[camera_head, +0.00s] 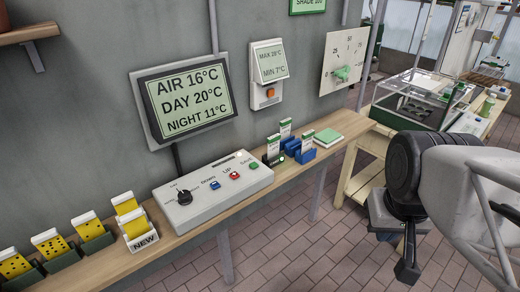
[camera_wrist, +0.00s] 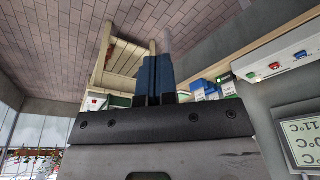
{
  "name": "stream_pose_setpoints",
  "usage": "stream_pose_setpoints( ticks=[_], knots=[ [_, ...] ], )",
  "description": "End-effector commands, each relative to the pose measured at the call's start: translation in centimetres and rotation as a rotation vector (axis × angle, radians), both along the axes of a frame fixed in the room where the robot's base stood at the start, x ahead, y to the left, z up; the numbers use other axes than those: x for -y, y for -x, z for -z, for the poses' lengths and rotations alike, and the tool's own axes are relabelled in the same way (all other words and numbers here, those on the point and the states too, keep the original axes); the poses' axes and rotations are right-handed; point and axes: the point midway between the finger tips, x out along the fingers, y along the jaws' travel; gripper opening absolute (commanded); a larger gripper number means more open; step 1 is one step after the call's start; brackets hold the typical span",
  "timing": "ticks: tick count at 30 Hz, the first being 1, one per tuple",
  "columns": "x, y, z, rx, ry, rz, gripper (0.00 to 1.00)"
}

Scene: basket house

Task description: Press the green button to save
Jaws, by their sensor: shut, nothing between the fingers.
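A grey control box (camera_head: 213,190) lies on the wooden shelf, with a black knob (camera_head: 183,197) on its left. A blue button (camera_head: 215,185), a red button (camera_head: 234,175) and the green button (camera_head: 254,166) follow to the right. In the wrist view, which looks upside down, the green button (camera_wrist: 251,75) shows at the right, beyond my fingers. A wall display (camera_head: 188,100) above the box reads AIR 16°C, DAY 20°C, NIGHT 11°C. My gripper (camera_head: 406,271) points down at the right, well apart from the box. Its fingers (camera_wrist: 155,75) are shut and empty.
Small blue and black holders with white packets (camera_head: 304,148) and a green book (camera_head: 322,139) stand right of the box. Yellow cards (camera_head: 47,244) in holders stand left. A wooden table (camera_head: 362,178) stands behind my arm. The air between gripper and shelf is clear.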

Motion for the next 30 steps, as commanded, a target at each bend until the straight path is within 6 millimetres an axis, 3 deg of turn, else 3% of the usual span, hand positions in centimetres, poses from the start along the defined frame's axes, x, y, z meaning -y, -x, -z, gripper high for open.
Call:
stream_pose_setpoints(
  ticks=[11, 20, 30],
  knots=[
    [-0.6, -3.5, -0.6, -0.025, 0.1, -0.143, 0.0],
    [-2.2, -9.2, -1.3, -0.058, 0.259, -0.371, 0.0],
    [-5.6, -16.2, -1.6, -0.088, 0.447, -0.641, 0.0]
  ],
)
